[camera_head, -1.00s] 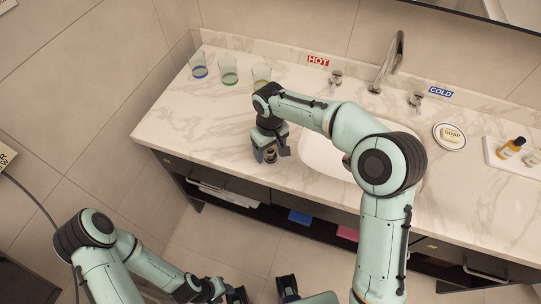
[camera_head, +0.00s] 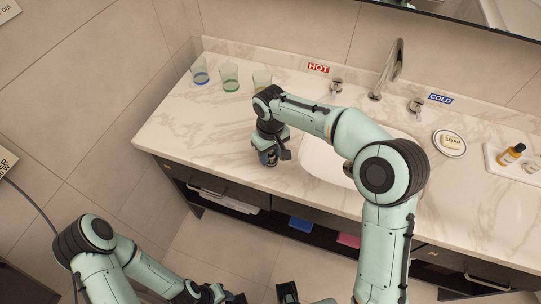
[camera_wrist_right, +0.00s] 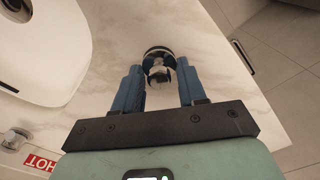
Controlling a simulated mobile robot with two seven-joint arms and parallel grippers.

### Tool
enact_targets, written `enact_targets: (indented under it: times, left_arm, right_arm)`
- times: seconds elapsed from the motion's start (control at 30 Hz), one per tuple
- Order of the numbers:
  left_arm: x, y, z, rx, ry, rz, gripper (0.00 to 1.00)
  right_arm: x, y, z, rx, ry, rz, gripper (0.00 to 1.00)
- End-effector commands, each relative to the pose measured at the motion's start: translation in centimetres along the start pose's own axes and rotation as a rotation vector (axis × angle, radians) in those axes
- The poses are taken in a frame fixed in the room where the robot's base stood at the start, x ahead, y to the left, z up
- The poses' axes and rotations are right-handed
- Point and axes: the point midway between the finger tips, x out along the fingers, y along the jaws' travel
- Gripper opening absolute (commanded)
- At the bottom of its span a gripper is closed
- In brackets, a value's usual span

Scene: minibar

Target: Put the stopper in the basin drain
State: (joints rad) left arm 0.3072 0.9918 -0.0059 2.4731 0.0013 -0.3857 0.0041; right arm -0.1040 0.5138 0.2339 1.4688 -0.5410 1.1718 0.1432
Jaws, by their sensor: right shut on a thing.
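The stopper (camera_wrist_right: 158,64), a small dark-and-metal round piece, is between the blue fingertips of my right gripper (camera_wrist_right: 159,84) in the right wrist view. In the head view my right gripper (camera_head: 271,153) is shut on it at the counter's front edge, left of the basin; the fingers mostly hide it there. The white basin (camera_head: 322,164) is partly covered by my right arm. In the wrist view the basin (camera_wrist_right: 45,45) is at the upper left, with a round dark-metal drain (camera_wrist_right: 15,9) at the corner. My left gripper (camera_head: 262,296) is low at the bottom edge, partly cut off.
The faucet (camera_head: 388,72) stands behind the basin, between the hot tap (camera_head: 336,86) and the cold tap (camera_head: 415,106). Glasses (camera_head: 230,77) stand at the back left. A soap dish (camera_head: 449,143) and a bottle tray (camera_head: 494,162) are at right.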

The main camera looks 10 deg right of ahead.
Motion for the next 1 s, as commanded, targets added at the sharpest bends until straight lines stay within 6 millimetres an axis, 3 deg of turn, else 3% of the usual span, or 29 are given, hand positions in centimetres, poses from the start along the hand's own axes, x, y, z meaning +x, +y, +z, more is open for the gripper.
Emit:
enact_targets:
  times: [0.27,0.6,0.8,1.0]
  left_arm:
    - [-1.0,0.4,-0.2,0.002,0.005,0.002,0.43]
    - [-3.3,1.5,-1.0,0.007,0.018,0.006,0.43]
    - [-4.1,1.9,-1.4,0.008,0.024,0.008,0.43]
    - [-4.3,2.0,-1.4,0.009,0.025,0.009,0.43]
  right_arm:
    - [-5.8,0.0,-0.1,0.000,0.006,0.001,0.09]
    - [-15.0,0.0,-0.2,0.000,0.006,0.000,0.09]
    - [-17.7,0.0,-0.1,0.000,0.003,0.000,0.09]
    - [-18.4,0.1,0.0,0.002,0.000,-0.001,0.09]
